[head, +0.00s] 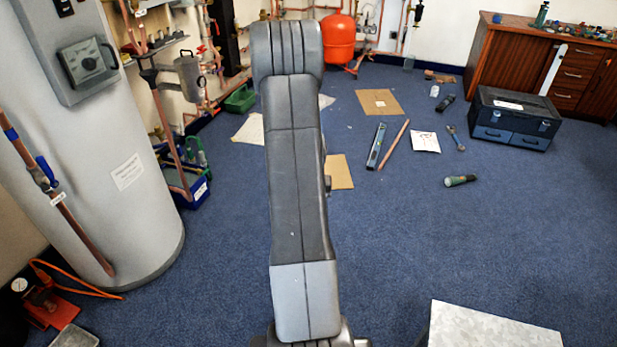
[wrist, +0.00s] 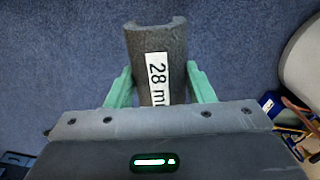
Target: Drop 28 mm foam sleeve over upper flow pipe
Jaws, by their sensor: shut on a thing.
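The foam sleeve (wrist: 155,40) is a dark grey tube with a slit or open channel at its far end and a white label reading "28 m", the rest cut off. My gripper (wrist: 161,84) has green fingers shut on the sleeve from both sides in the wrist view. The sleeve points away from the gripper, with blue carpet behind it. In the head view my arm hides the gripper and sleeve. I cannot tell which pipe is the upper flow pipe.
A large grey cylinder (head: 100,190) stands at the left. A red vessel (head: 339,40) is at the back. A toolbox (head: 514,117), spirit level (head: 376,146) and torch (head: 459,181) lie on the right floor. A metal-topped surface (head: 490,327) is at front right.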

